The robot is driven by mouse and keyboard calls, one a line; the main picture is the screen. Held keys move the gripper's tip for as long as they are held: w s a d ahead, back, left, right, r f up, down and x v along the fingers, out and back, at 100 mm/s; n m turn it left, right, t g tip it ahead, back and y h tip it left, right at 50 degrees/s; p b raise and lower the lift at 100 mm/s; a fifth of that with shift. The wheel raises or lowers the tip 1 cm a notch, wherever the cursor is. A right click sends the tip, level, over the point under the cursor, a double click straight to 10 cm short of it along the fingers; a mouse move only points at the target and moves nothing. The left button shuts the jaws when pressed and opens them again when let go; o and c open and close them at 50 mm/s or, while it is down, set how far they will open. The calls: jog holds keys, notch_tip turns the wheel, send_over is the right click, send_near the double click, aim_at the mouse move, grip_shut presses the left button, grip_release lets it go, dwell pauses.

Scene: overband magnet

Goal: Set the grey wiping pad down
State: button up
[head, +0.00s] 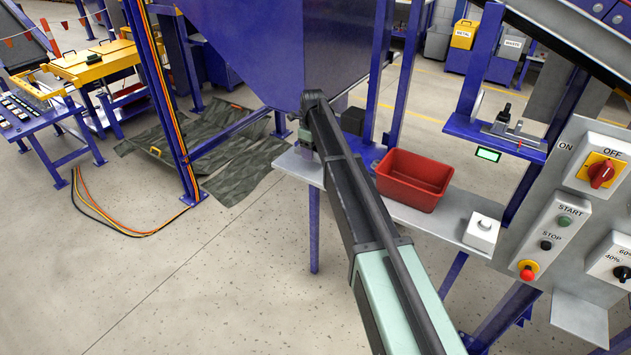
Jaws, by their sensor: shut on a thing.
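In the head view my arm reaches from the bottom edge up to an elbow-like joint, then bends down over the left end of a grey shelf (444,222). My gripper (307,152) shows only as a small part beside the arm, low over that shelf end. Its fingers are largely hidden. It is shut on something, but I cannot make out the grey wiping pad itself. Whether the held thing touches the shelf cannot be told.
A red bin (414,180) stands on the shelf right of my arm. A white box (482,231) with a round button sits further right. A control panel (570,215) stands at the right. A blue hopper (265,50) hangs behind the gripper.

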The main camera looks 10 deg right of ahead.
aim_at(313, 168)
jog(key=shift+f, duration=0.55)
notch_tip(313, 168, down, 5)
jog(key=b, duration=0.4)
jog(key=shift+r, duration=0.5)
jog(key=shift+f, duration=0.2)
jog(key=o, duration=0.9)
jog(key=shift+c, duration=0.2)
jog(key=shift+r, duration=0.15)
